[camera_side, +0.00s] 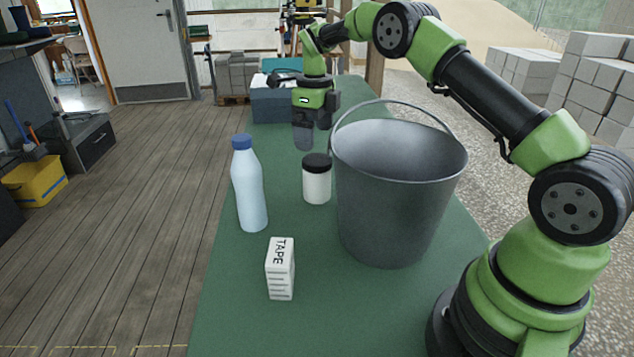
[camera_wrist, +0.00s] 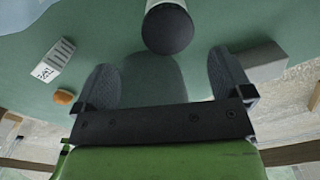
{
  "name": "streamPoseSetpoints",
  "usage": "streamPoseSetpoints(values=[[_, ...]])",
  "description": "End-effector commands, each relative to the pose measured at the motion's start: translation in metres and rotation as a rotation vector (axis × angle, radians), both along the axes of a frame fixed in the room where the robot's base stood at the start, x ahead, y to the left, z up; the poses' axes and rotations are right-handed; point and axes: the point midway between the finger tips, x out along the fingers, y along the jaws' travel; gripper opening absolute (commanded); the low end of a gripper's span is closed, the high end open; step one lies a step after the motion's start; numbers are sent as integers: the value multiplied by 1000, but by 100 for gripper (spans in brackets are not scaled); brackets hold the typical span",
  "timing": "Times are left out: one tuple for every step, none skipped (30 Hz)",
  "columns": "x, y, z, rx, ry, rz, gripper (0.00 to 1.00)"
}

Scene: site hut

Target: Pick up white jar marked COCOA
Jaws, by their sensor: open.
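A white jar (camera_side: 317,187) with a black lid stands upright on the green bench top, just left of a metal bucket. No COCOA lettering can be read on the side that shows. In the wrist view the jar's dark lid (camera_wrist: 167,30) is at top centre, beyond the fingertips and roughly between their lines. My gripper (camera_side: 304,138) is behind the jar in the side view and points down. In the wrist view my gripper (camera_wrist: 162,78) has its two fingers spread wide with nothing between them but bench and shadow.
The large grey bucket (camera_side: 390,205) stands close right of the jar. A pale bottle (camera_side: 249,190) with a blue cap stands to its left. A white TAPE box (camera_side: 280,270) is in front. A blue-grey bin (camera_side: 272,106) sits behind. A small orange-brown object (camera_wrist: 63,97) lies left in the wrist view.

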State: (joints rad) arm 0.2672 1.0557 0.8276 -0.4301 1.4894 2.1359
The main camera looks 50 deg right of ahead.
Motion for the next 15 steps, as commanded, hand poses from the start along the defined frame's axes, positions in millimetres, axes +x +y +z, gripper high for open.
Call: streamPoseSetpoints(values=[[0, -1, -7, 0, 6, -17, 98], [0, -2, -11, 0, 7, -23, 98], [0, -2, -17, 0, 10, -27, 98], [0, -2, -22, 0, 10, -27, 98], [0, -2, -27, 0, 11, -27, 98], [0, -2, -32, 0, 10, -26, 98], [0, -2, -37, 1, 9, -26, 98], [0, -2, -41, 1, 9, -26, 98], [0, -2, -45, 0, 8, -25, 98], [0, -2, -47, -1, 7, -25, 98], [0, -2, -49, 0, 7, -25, 98], [0, -3, -52, -1, 6, -25, 98], [0, -3, -54, 0, 6, -24, 98], [0, -4, -57, 0, 7, -25, 98], [0, -5, -62, 1, 8, -25, 98]])
